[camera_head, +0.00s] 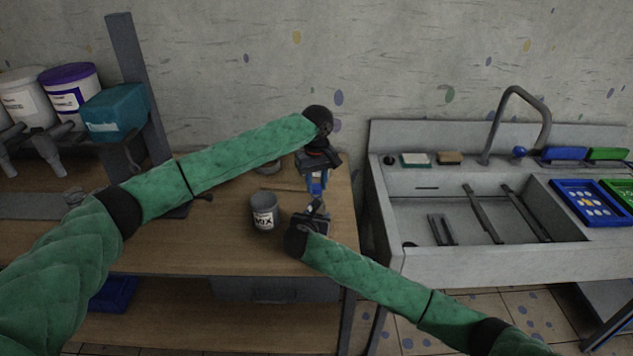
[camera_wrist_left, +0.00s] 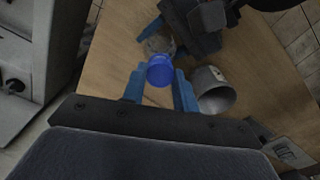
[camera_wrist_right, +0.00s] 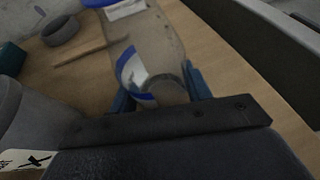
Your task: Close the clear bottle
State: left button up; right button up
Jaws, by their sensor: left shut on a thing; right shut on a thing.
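A clear bottle (camera_wrist_right: 160,50) with a blue and white label shows in the right wrist view. My right gripper (camera_head: 318,208) is shut on it, with a blue finger on each side of the bottle. A blue cap (camera_wrist_left: 160,70) sits between the blue fingers of my left gripper (camera_head: 316,184), which is shut on it. In the left wrist view the cap overlaps the clear bottle (camera_wrist_left: 158,45); I cannot tell whether it is seated on the neck. In the head view the two grippers are close together and largely hide bottle and cap.
A grey MIX cup (camera_head: 264,212) stands on the wooden table (camera_head: 230,235), just left of my right gripper. A small grey ring-shaped item (camera_wrist_right: 60,30) and a wooden stick (camera_wrist_right: 85,52) lie near the bottle. A sink (camera_head: 400,205) is to the right.

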pick_arm(q)
jog(key=shift+f, duration=0.25)
jog(key=m, duration=1.9)
jog(key=shift+w+a, duration=0.1)
jog(key=m, duration=0.5)
jog(key=shift+m, duration=0.3)
jog(key=m, duration=0.7)
jog(key=shift+f, duration=0.1)
jog(key=m, duration=0.5)
jog(key=shift+m, duration=0.4)
jog(key=m, duration=0.5)
jog(key=shift+m, duration=0.3)
jog(key=m, duration=0.5)
jog(key=shift+m, duration=0.4)
